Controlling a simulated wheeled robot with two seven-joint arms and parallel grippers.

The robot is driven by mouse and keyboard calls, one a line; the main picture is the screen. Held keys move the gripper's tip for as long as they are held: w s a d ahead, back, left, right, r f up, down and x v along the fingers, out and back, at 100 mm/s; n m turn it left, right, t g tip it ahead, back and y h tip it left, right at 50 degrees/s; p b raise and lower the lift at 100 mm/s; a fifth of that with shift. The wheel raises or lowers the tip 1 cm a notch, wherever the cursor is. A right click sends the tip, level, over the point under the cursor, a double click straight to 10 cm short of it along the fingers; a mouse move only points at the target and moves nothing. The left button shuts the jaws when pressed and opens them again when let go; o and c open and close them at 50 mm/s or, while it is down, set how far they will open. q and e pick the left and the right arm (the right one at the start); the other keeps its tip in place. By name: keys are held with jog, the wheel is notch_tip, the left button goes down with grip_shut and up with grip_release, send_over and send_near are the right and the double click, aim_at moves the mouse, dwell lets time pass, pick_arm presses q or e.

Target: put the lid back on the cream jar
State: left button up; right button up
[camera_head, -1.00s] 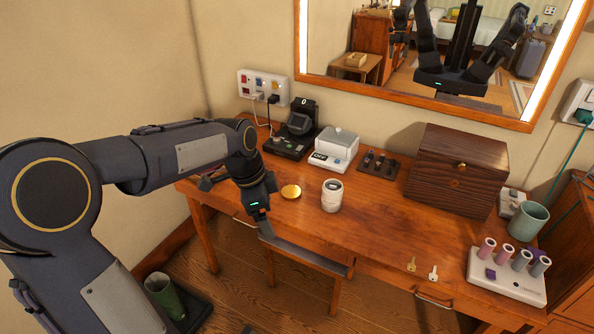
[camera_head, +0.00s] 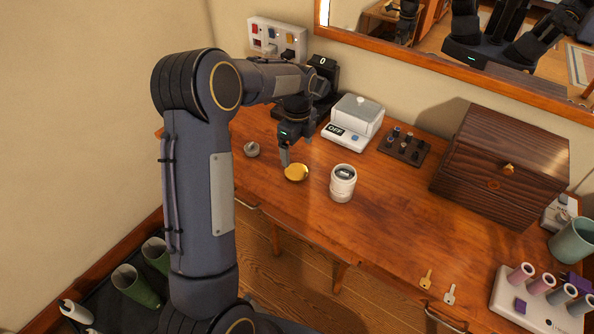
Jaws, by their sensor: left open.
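The cream jar (camera_head: 342,185) is a white, ribbed jar standing upright on the wooden table, with a dark patch on its top. A round gold lid (camera_head: 296,173) lies flat on the table, left of the jar and apart from it. My left gripper (camera_head: 296,153) points down just behind the lid, with its fingers apart and nothing between them. One finger appears close to the lid's far left edge; I cannot tell whether it touches. My right gripper is not seen directly.
A white box device (camera_head: 353,122) and a dark rack (camera_head: 405,147) stand behind the jar. A wooden chest (camera_head: 500,165) is at right. A small grey round object (camera_head: 252,149) sits left of the lid. The table right of the jar is clear.

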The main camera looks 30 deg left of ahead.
aim_at(296, 171)
pick_arm(q)
jog(key=shift+s+f, duration=0.1)
jog(key=shift+f, duration=1.05)
jog(key=shift+f, duration=0.1)
jog(key=f, duration=0.5)
jog(key=shift+s, duration=0.3)
jog(key=c, duration=1.1)
jog(key=shift+o, duration=0.2)
